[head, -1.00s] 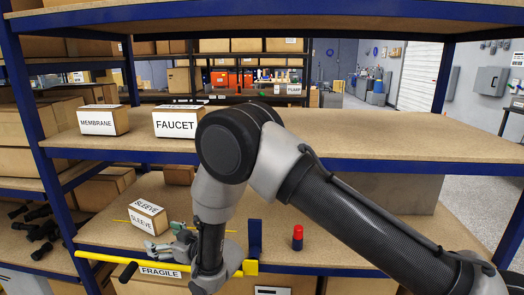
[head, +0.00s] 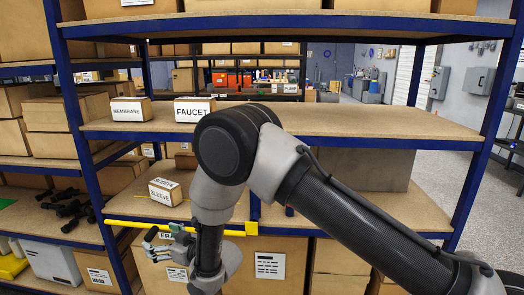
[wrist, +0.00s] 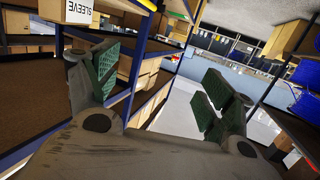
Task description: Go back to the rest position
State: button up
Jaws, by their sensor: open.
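My gripper (wrist: 160,82) is open and empty in the wrist view, with its green-padded fingers wide apart. In the head view my gripper (head: 160,240) shows at lower left, in front of the shelf's lower board and apart from the boxes. My arm crosses the middle of the head view and hides part of the shelf behind it.
The blue-framed shelf (head: 300,137) carries a MEMBRANE box (head: 131,109), a FAUCET box (head: 193,109) and a SLEEVE box (head: 165,192). A yellow bar (head: 140,225) runs along the lower shelf's front. Cartons (head: 285,262) stand below. Floor (head: 475,190) is clear at right.

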jog(key=s+d+f+g+h, duration=0.3)
jog(key=d+f+h, duration=0.2)
jog(key=f, duration=0.6)
jog(key=s+d+f+g+h, duration=0.15)
jog(key=d+h, duration=0.25)
jog(key=d, duration=0.4)
jog(key=s+d+r+m+g+h, duration=0.2)
jog(key=s+d+r+m+h, duration=0.1)
jog(key=d+r, duration=1.05)
jog(key=s+d+r+m+g+h, duration=0.15)
jog(key=d+r, duration=0.75)
jog(key=d, duration=0.9)
jog(key=s+d+r+m+t, duration=0.2)
jog(key=s+d+r+m, duration=0.2)
jog(key=s+d+r, duration=0.3)
jog(key=s+d+r+m+t, duration=0.2)
jog(key=s+d+r+m, duration=0.2)
jog(key=s+d+r, duration=0.3)
jog(key=d+r+h, duration=0.1)
jog(key=d+r, duration=0.3)
jog(key=d, duration=0.4)
jog(key=shift+d+t, duration=0.25)
jog(key=shift+t, duration=0.15)
